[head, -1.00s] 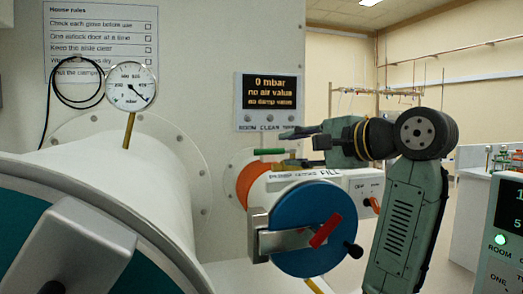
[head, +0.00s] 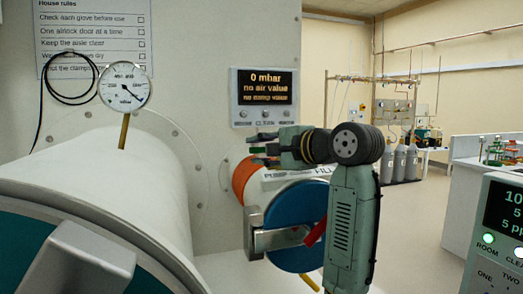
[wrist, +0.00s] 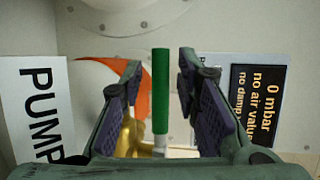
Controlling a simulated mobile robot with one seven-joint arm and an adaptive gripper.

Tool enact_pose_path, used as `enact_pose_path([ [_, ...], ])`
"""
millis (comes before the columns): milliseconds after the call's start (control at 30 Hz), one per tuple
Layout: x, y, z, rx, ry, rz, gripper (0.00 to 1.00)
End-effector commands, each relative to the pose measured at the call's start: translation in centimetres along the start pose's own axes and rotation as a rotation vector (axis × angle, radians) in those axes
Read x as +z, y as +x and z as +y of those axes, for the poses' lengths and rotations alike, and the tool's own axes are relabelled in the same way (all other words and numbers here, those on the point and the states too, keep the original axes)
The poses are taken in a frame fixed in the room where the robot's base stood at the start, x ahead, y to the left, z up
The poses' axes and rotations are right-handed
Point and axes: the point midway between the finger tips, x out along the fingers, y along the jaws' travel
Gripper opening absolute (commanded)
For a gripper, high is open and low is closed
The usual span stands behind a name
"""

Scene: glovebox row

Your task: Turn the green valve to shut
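The green valve handle (wrist: 161,90) stands as an upright bar between the two fingers of my gripper (wrist: 161,68) in the wrist view. The fingers are open, with a gap on each side of the bar, and do not appear to touch it. A brass body (wrist: 131,135) shows below, partly hidden by the left finger. In the head view my gripper (head: 264,142) is at the valve above the small airlock cylinder. Only a bit of the green handle (head: 258,150) shows there; the fingers hide the rest.
A dial gauge (head: 125,88) stands on the large white port at left. The display panel (head: 264,84) reads 0 mbar.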

Motion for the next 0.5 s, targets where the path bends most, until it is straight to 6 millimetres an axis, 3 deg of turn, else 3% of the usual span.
enact_pose_path([
  [400, 0.01, -0.03, -0.02, 0.000, 0.000, 0.000, 0.00],
  [500, 0.01, -0.03, -0.02, 0.000, 0.000, 0.000, 0.00],
])
